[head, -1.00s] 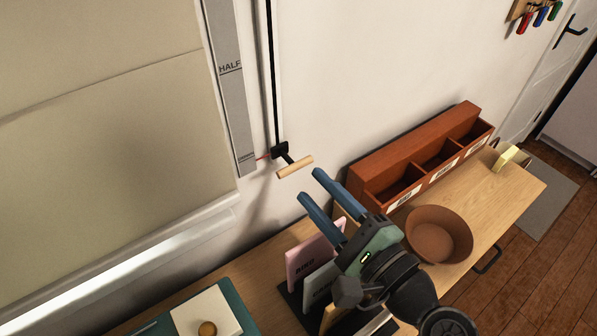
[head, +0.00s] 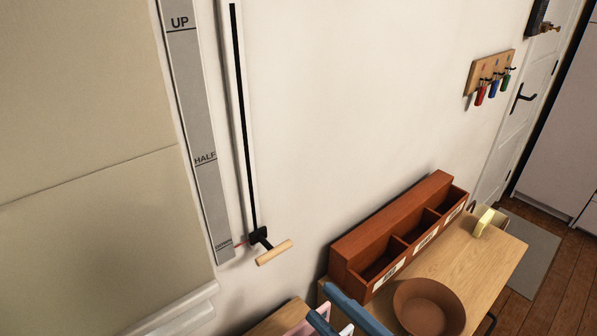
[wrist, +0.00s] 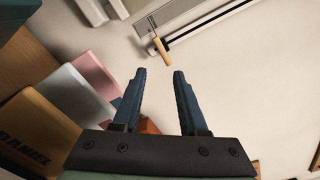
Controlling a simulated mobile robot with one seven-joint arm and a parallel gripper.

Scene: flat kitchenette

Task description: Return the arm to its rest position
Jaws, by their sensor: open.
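My gripper (wrist: 158,84) is open and empty, with two blue fingers spread apart in the wrist view. In the head view only the blue fingers (head: 340,318) show at the bottom edge; the rest of the arm is out of frame. The wooden handle (head: 274,252) of the blind slider sits at the low end of its track, by the lowest mark on the scale. The handle (wrist: 160,50) also shows beyond the fingertips in the wrist view, apart from them.
A brown three-compartment box (head: 392,240) stands against the wall on the wooden counter (head: 470,262). A brown bowl (head: 428,308) is in front of it. A yellow object (head: 484,222) lies near the far end. Upright cards (wrist: 92,76) stand close left of my gripper.

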